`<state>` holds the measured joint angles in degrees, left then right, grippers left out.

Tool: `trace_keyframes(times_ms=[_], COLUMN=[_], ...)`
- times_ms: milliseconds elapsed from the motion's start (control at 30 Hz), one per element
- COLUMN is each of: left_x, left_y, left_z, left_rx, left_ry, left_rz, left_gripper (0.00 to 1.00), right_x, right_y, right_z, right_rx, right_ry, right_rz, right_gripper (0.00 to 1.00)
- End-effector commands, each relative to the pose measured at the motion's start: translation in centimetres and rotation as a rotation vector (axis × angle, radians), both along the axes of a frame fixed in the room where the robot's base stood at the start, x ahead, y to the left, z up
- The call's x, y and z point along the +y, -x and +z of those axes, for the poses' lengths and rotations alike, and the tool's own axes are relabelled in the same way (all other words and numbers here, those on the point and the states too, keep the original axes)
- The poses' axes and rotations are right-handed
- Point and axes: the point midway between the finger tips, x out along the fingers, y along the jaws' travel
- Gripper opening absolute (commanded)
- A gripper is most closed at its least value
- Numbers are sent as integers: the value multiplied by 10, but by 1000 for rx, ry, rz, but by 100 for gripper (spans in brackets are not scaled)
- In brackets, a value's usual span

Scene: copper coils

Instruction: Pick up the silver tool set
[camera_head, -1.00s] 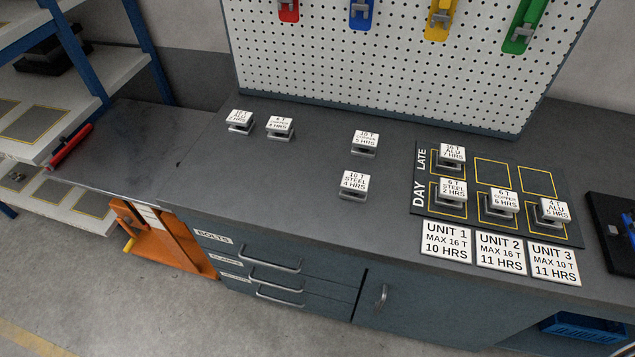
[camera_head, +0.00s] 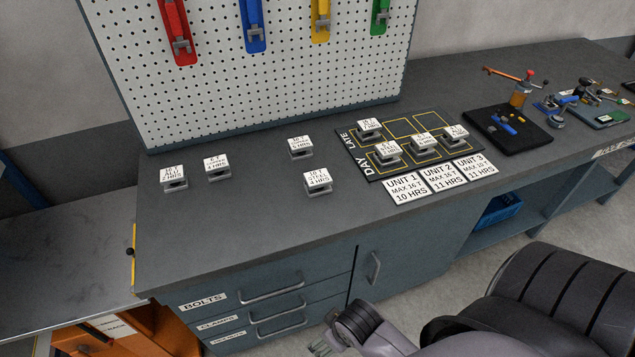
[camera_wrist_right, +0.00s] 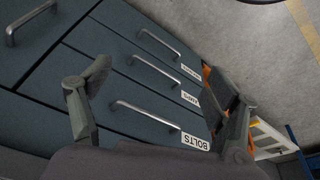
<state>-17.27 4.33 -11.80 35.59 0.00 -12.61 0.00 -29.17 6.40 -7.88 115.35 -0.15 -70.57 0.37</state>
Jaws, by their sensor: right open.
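I cannot pick out a thing that is clearly a silver tool set. Several small silver stands with white label cards, such as one at the left (camera_head: 174,179), stand on the dark bench top (camera_head: 240,215). My right gripper (camera_wrist_right: 158,70) is open and empty in the right wrist view, its two fingers spread before the drawer fronts. In the head view only a bit of it (camera_head: 322,346) shows at the bottom edge, low in front of the bench. My left gripper is not in view.
Drawers labelled BOLTS (camera_head: 204,302) and CLAMPS have bar handles and are shut. A pegboard (camera_head: 260,75) with coloured hanging tools stands behind the bench. A black tray (camera_head: 507,130) with small blue items and other gear lie at the right. The bench's front left is clear.

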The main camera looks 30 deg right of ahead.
Motion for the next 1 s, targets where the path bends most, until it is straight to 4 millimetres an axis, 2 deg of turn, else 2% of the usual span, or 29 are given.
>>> trace_keyframes(times_ms=[33,200,300,400,600,767,900,1000], left_x=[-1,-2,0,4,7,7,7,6], left_y=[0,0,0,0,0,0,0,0], left_z=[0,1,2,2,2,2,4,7], left_rx=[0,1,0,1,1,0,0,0], left_ry=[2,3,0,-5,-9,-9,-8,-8], left_rz=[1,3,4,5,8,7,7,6], left_gripper=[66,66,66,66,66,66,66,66], right_x=[-2,-19,-48,-74,-114,-134,-142,-146], right_y=[-3,-21,-54,-88,-139,-166,-181,-196], right_z=[19,78,117,139,173,195,203,199], right_rx=[-19,-120,-283,-444,-705,-861,-920,-927], right_ry=[2,20,47,58,49,25,10,9], right_rz=[-7,-65,-165,-250,-343,-370,-374,-375], right_gripper=[82,82,82,82,82,82,82,82])
